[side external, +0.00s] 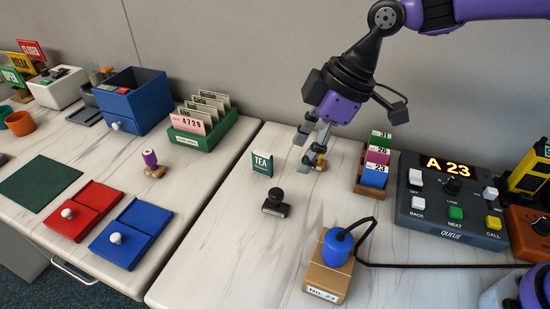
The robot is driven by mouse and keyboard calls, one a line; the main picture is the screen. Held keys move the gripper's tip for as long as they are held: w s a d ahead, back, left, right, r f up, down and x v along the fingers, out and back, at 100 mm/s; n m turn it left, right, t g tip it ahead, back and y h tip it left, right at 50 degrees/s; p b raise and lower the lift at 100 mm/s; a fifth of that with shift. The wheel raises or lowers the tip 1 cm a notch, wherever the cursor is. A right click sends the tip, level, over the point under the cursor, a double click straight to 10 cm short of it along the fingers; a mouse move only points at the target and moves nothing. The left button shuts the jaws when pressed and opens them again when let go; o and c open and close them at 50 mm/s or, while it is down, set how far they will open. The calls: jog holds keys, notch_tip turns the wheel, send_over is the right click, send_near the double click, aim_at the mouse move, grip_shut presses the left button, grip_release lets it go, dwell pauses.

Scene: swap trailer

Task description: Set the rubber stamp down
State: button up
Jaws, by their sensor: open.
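A black stamp with a round knob handle (276,201) stands upright on the near table, left of and in front of my gripper. Another stamp with a purple handle and wooden base (152,164) stands on the left table. My gripper (311,152) points down near the back of the near table, with its fingers apart. A small wood-coloured piece (321,163) shows at its fingertips, partly hidden by them. I cannot tell whether that piece is a stamp or whether the fingers touch it.
A tea packet (262,163) stands left of my gripper. A wooden holder with numbered cards (367,187) and the queue console (452,215) are to the right. A blue corded device (337,247) rests on a brown box (328,274) in front. Table between black stamp and box is clear.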

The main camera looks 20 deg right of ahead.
jog(key=s+d+r+m+t+h, duration=0.2)
jog(key=s+d+m, duration=0.4)
jog(key=d, duration=0.4)
jog(key=s+d+r+m+t+h, duration=0.1)
jog(key=s+d+r+m+h, duration=0.1)
jog(key=s+d+m, duration=0.5)
jog(key=d, duration=0.3)
jog(key=shift+s+r+m+t, duration=0.2)
jog(key=shift+m+t, duration=0.1)
jog(key=shift+t, duration=0.1)
